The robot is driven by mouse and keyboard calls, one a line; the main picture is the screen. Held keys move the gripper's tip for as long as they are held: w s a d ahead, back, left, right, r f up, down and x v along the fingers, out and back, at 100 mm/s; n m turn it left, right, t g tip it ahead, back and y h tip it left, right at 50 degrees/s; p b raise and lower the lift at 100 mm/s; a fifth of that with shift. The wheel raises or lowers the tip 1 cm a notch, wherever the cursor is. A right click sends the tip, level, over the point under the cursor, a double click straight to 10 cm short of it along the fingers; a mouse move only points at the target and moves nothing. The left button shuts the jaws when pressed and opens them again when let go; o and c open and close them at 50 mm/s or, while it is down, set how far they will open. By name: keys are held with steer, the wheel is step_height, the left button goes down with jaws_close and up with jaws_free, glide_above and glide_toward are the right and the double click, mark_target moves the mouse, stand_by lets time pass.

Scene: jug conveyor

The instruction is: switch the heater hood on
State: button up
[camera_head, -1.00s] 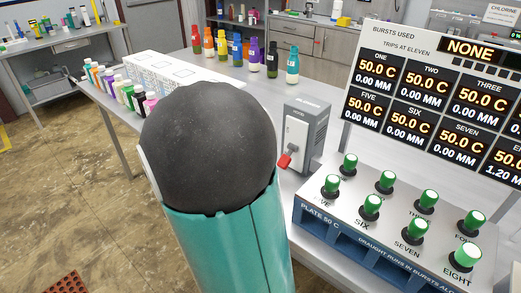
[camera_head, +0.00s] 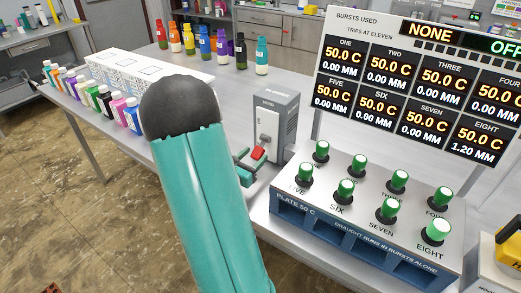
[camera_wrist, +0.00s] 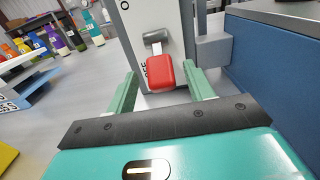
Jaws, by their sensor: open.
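A grey switch box (camera_head: 275,125) stands on the bench left of the display board. In the wrist view the red handle (camera_wrist: 161,76) hangs down from a grey stem on the box's pale front. My gripper (camera_head: 247,165) is in front of the box, at the lever. In the wrist view its open green fingers (camera_wrist: 160,88) stand on either side of the red handle, with visible gaps; I cannot tell how deep the handle sits between them.
A panel of green-topped knobs (camera_head: 345,190) stands right of the lever. The display board (camera_head: 400,85) behind it shows NONE and OFF at the top. Small bottles (camera_head: 105,100), a white rack (camera_head: 150,72) and larger coloured bottles (camera_head: 222,47) stand to the left and back.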

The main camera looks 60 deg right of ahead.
mark_target(261, 149)
steer(key=d, duration=0.4)
steer(key=shift+s+d, duration=0.35)
jaws_close()
